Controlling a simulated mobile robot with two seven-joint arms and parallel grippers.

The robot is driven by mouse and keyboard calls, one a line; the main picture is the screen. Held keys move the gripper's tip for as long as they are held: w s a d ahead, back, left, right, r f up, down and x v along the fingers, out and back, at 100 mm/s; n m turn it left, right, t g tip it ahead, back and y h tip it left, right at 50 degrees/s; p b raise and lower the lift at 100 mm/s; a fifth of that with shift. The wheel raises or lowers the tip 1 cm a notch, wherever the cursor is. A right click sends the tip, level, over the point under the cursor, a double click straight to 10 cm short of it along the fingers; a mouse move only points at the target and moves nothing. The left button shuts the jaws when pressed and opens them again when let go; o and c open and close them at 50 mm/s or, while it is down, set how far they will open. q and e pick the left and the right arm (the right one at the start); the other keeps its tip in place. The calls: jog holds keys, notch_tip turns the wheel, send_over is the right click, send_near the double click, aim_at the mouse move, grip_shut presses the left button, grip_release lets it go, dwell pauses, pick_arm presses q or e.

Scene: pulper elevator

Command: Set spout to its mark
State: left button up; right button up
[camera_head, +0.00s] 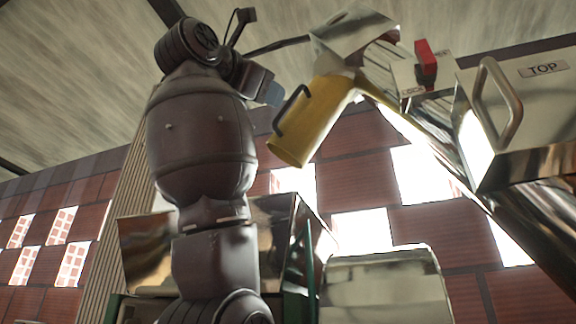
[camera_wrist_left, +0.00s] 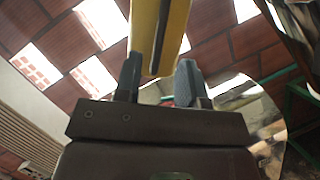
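The yellow spout (camera_head: 318,118) hangs tilted below a shiny metal head (camera_head: 350,38), its lower end pointing down and left. A dark bar handle (camera_head: 290,108) is on its left side. My left gripper (camera_head: 271,92) is just left of the spout, close to the handle's upper end. In the left wrist view its two blue-grey fingers (camera_wrist_left: 159,78) are apart, with the yellow spout (camera_wrist_left: 178,30) ahead and the dark handle (camera_wrist_left: 161,38) lined up between them. I cannot tell whether they touch the handle. I cannot make out the spout's mark. My right gripper is not in view.
A red lever (camera_head: 426,64) stands on a small labelled plate right of the spout. A metal box with a "TOP" label (camera_head: 543,69) and a bar handle (camera_head: 512,100) is at the right. Metal bins (camera_head: 385,285) stand below. A brick wall is behind.

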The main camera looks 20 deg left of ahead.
aim_at(289, 102)
pick_arm(q)
jog(key=p+x, duration=0.2)
jog(key=x, duration=0.5)
jog(key=shift+w+d, duration=0.1)
jog(key=shift+w, duration=0.15)
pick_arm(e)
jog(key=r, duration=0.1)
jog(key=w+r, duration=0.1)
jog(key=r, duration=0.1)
pick_arm(q)
jog(key=c, duration=0.6)
grip_shut()
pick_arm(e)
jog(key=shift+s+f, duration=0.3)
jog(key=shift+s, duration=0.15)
